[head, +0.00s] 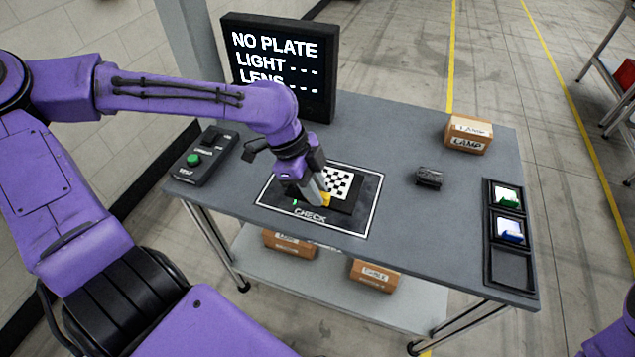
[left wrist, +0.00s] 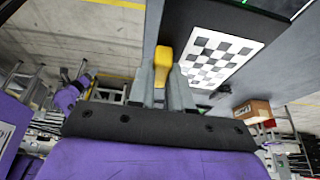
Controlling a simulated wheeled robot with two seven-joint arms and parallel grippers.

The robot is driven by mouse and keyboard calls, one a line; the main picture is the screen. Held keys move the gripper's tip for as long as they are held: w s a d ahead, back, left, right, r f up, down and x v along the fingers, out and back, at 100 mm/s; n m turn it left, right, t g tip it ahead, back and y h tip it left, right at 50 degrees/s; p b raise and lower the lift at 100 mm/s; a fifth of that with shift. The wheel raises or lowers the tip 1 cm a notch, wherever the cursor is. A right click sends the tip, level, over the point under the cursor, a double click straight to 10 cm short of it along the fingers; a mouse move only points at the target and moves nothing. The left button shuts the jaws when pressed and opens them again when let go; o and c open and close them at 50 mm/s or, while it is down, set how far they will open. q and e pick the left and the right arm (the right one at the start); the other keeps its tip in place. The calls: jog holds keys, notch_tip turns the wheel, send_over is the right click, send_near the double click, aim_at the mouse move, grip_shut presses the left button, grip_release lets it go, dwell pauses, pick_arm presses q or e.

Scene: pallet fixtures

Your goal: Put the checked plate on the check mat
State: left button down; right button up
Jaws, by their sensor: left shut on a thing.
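The checked plate (head: 338,182) has a black body with a black-and-white check pattern and a yellow tab. In the head view it is over the check mat (head: 345,224), inside its white outline. I cannot tell whether it touches the mat. My left gripper (head: 318,199) is shut on the yellow tab at the plate's near edge. The left wrist view shows the tab between the fingers (left wrist: 162,82) and the check pattern of the plate (left wrist: 212,58) beyond. The arm hides part of the mat's left side. My right gripper is not in view.
The screen (head: 280,65) behind reads "NO PLATE". A control box with a green button (head: 194,159) is at left. A small dark block (head: 429,177), a lamp carton (head: 468,134) and a black rack (head: 513,268) with green and blue pieces are at right. The lower shelf holds cartons (head: 375,275).

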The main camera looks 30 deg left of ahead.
pick_arm(q)
jog(key=w+a+f+b, duration=0.2)
jog(key=f+b, duration=0.1)
jog(key=w+f+b, duration=0.1)
jog(key=shift+a+f+b, duration=0.2)
jog(key=shift+a+b, duration=0.15)
jog(key=shift+a, duration=0.05)
jog(key=w+f, duration=0.1)
jog(key=w+a+f+b, duration=0.1)
jog(key=w, duration=0.1)
jog(key=shift+w+a+f, duration=0.2)
jog(key=shift+w, duration=0.1)
jog(key=f, duration=0.3)
jog(key=shift+s+a+p, duration=0.3)
jog(key=shift+p, duration=0.05)
jog(key=shift+w+f, duration=0.3)
jog(key=shift+f, duration=0.05)
jog(key=shift+s, duration=0.1)
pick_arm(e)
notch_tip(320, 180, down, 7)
pick_arm(q)
jog(key=c, duration=1.1)
grip_release()
jog(key=shift+o, duration=0.2)
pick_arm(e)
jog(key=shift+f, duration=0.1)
